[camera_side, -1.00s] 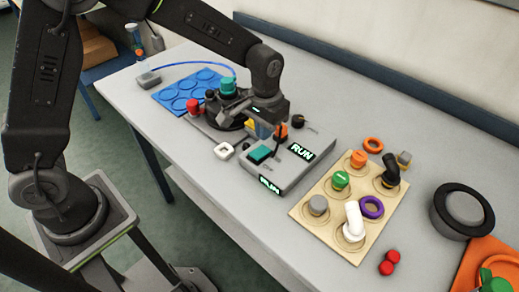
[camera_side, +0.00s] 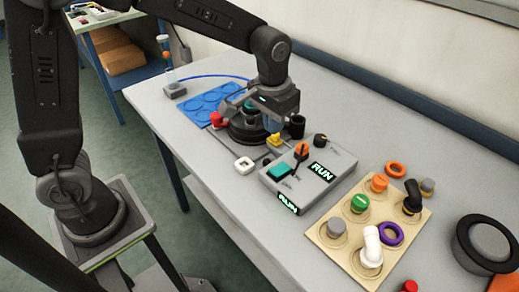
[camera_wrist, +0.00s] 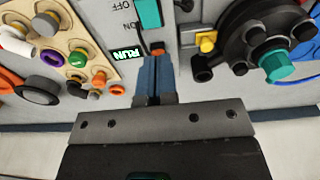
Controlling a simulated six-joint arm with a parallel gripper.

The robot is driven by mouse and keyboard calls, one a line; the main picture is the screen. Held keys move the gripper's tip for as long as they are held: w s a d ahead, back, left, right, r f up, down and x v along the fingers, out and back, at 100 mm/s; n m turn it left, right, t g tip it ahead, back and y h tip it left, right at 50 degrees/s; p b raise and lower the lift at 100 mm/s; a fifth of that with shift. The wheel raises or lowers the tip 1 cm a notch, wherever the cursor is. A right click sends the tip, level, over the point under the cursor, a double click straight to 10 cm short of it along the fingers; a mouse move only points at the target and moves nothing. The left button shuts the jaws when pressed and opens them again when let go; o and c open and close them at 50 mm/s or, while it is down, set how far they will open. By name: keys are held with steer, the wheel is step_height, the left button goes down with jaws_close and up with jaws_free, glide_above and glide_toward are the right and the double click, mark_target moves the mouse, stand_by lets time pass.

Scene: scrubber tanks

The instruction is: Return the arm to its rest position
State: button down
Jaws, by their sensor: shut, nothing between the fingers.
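My gripper (camera_side: 272,124) hangs pointing down in the side view, above the area between the control box and the black round valve. In the wrist view, its two blue fingers (camera_wrist: 154,75) are together with nothing between them. The black round valve (camera_side: 247,128) is partly hidden behind the gripper in the side view. Its teal knob shows in the wrist view (camera_wrist: 277,66).
A beige board (camera_side: 330,212) with several caps and fittings lies right of the box. A blue mat (camera_side: 213,101) lies beyond the valve.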

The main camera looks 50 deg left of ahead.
steer(key=s+a+r+t, duration=0.2)
steer(key=s+a+r, duration=0.2)
steer(key=s, duration=0.5)
steer(key=s+a+r+t, duration=0.2)
steer(key=s+a+r, duration=0.1)
steer(key=s, duration=0.7)
steer(key=shift+a+r+t, duration=0.35)
steer(key=shift+r+t, duration=0.05)
steer(key=shift+r, duration=0.4)
